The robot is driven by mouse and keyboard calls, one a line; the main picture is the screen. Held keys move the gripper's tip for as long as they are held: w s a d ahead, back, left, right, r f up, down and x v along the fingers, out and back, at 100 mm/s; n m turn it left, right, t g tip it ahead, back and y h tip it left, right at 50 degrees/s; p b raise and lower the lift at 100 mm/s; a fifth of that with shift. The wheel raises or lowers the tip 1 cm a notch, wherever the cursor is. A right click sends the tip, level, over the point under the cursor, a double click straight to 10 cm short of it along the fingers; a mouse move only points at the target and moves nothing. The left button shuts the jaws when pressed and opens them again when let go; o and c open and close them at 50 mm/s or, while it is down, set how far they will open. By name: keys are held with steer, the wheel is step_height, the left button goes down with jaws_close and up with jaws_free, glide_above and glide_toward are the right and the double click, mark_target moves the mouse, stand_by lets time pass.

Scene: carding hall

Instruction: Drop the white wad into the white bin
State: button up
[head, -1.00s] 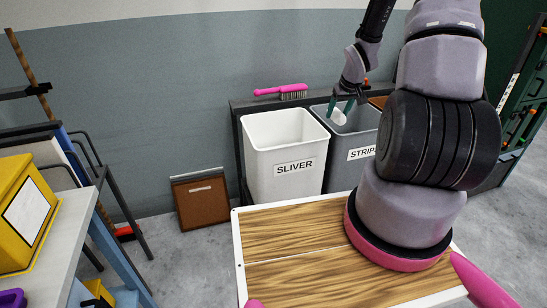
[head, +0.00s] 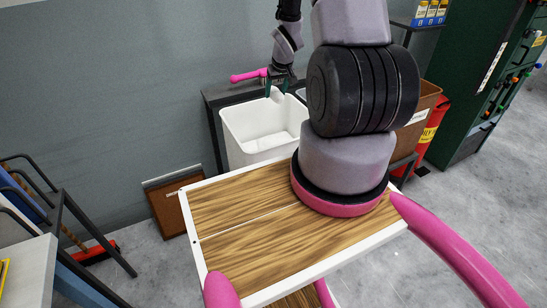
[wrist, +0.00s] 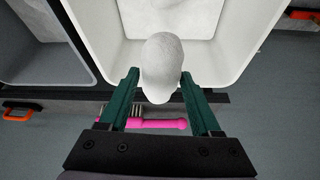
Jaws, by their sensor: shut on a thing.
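My gripper (head: 278,86) is shut on the white wad (head: 276,94), a small rounded white lump. In the wrist view the wad (wrist: 162,66) sits between the green fingers of my gripper (wrist: 160,88), with the white bin (wrist: 232,50) behind it. In the head view the white bin (head: 262,136) stands beyond the wooden tabletop, and the wad is over its back right part. The bin's inside looks empty where it shows. Its label, seen earlier as SLIVER, is hidden behind the tabletop now.
A grey bin (wrist: 42,45) stands beside the white bin. A pink brush (head: 248,75) lies on the dark rack behind. A brown bin (head: 415,120) and a red bin (head: 436,128) stand at right. The wooden tabletop (head: 250,240) is bare in front.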

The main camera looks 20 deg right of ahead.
steer(key=shift+f, duration=2.15)
steer(key=o, duration=1.5)
steer(key=shift+c, duration=0.2)
steer(key=v, duration=1)
steer(key=shift+s+r, duration=0.15)
steer(key=shift+r, duration=0.25)
